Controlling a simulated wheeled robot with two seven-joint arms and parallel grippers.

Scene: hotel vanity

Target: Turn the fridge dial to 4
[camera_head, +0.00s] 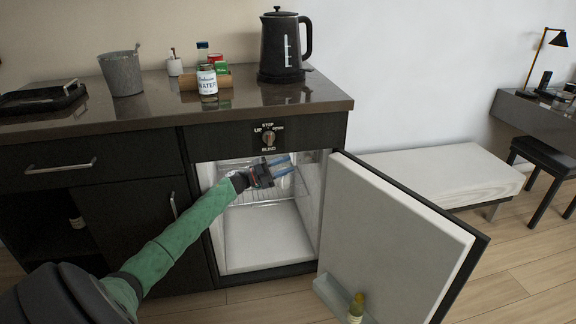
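The mini-fridge (262,238) stands open under the counter, with a white interior and a wire shelf (258,194). Its door (392,240) is swung out to the right. My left gripper (292,165) reaches into the upper part of the fridge, with its blue fingers pointing right toward the inner right wall. The fingers look apart, with nothing visible between them. I cannot make out the fridge dial or its numbers; the gripper covers part of the upper interior. My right gripper is not in view.
A separate blind knob (269,137), marked STOP, UP, OPEN and BLIND, is on the panel above the fridge. A small bottle (356,308) sits in the door shelf.

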